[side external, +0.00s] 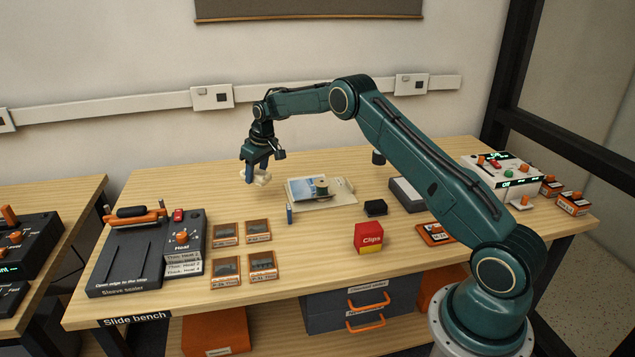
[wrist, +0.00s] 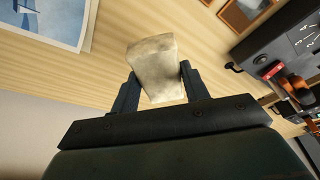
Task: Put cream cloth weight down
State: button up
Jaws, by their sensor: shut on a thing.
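The cream cloth weight (wrist: 156,68) is a small pale block, held between the two fingers of my gripper (wrist: 156,88) in the wrist view. In the side view my gripper (side external: 256,174) points down over the back middle of the bench, shut on the cream weight (side external: 262,179). The weight appears to be a little above the bare wood, but the exact gap is hard to tell. Its far end is free of the fingers.
A cream sheet with a blue picture (side external: 300,187) and a dark spool-like weight (side external: 321,187) lies right of my gripper. Framed slides (side external: 225,234) lie in front. The sleeve sealer (side external: 130,255) stands front left. A red Clips box (side external: 368,237) stands front right. Bare wood surrounds the gripper.

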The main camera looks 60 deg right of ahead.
aim_at(263, 174)
jog(key=shift+f, duration=2.25)
jog(key=shift+f, duration=2.1)
jog(key=shift+f, duration=0.2)
jog(key=o, duration=1.3)
jog(key=shift+c, duration=0.2)
jog(key=v, duration=1.2)
jog(key=shift+r, duration=0.15)
